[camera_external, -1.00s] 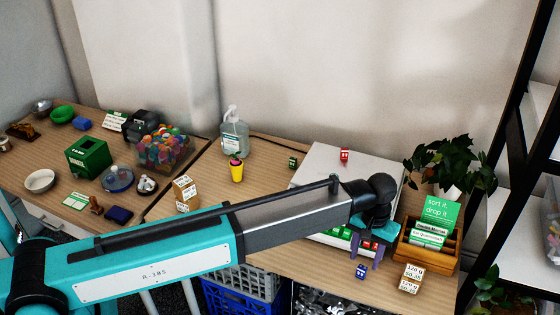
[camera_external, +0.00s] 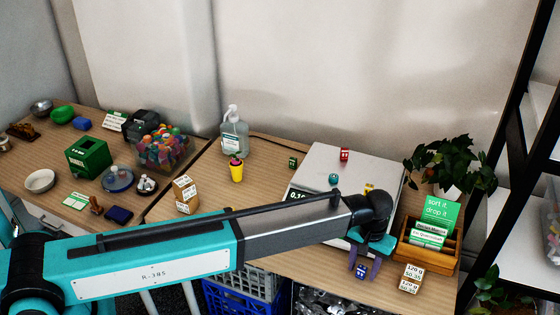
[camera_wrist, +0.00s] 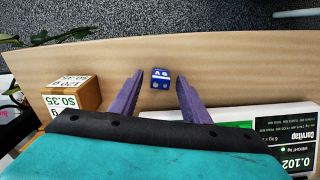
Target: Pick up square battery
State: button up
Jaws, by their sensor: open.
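A small blue square battery (camera_wrist: 160,78) with white lettering lies on the wooden desk near its front edge. In the wrist view it sits between the tips of my two purple fingers, with a gap on each side. In the external view the battery (camera_external: 361,271) shows just below and between the fingers. My gripper (camera_wrist: 157,88) is open and empty; it also shows in the external view (camera_external: 364,265), pointing down at the battery. I cannot tell exactly how high the fingertips are above the desk.
A scale (camera_external: 325,165) with a lit display stands behind, carrying a red-and-white cube (camera_external: 344,155) and a small teal item (camera_external: 333,178). A wooden card holder (camera_external: 455,262) and a plant (camera_external: 445,160) stand farther right.

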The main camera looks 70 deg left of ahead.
dwell(0.4)
grip_shut()
jog(key=shift+r, duration=0.2)
jog(key=shift+r+b, duration=0.45)
jog(key=shift+r, duration=0.3)
jog(key=shift+r+b, duration=0.35)
jog(key=shift+r, duration=0.5)
jog(key=s+r+b, duration=0.1)
jog(key=s+b, duration=0.2)
jog(key=s, duration=1.3)
jog(key=shift+r, duration=0.25)
jog(key=shift+d, duration=0.1)
